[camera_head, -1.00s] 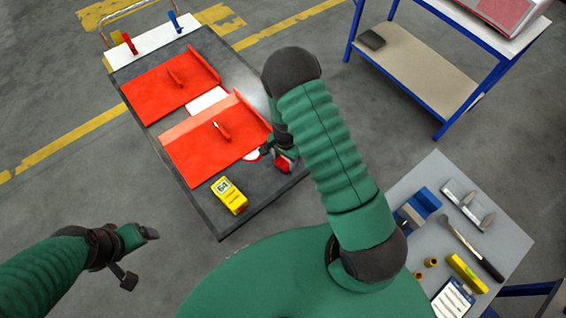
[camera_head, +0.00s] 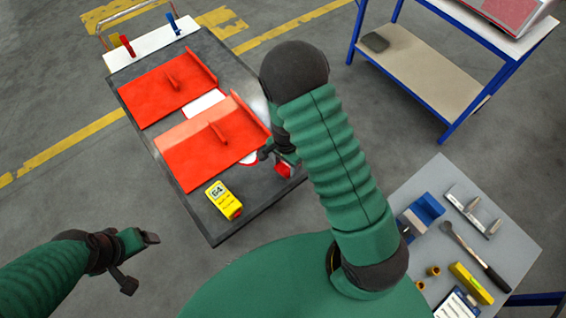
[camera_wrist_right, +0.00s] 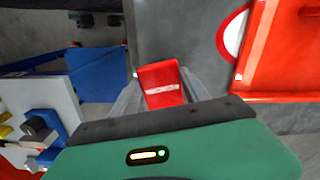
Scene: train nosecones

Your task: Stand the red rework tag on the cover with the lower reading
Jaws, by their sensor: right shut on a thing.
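Two red covers with raised fins lie on the dark bench: a far cover (camera_head: 150,97) and a near cover (camera_head: 190,158). A yellow meter (camera_head: 223,200) reading 64 is on the bench just in front of the near cover. My right gripper (camera_head: 280,160) is beside the near cover's right corner, shut on a red block with a white stripe, which looks like the red rework tag (camera_wrist_right: 160,78). The wrist view shows it between the fingers, apart from the near cover (camera_wrist_right: 285,55). My left gripper (camera_head: 140,262) is open and empty over the floor.
A white board (camera_head: 150,47) at the bench's far end carries a red and a blue upright piece. A red-ringed white disc (camera_wrist_right: 236,32) is partly hidden by the near cover. A grey side table (camera_head: 480,200) with tools stands at right; a blue-legged rack (camera_head: 420,75) stands behind it.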

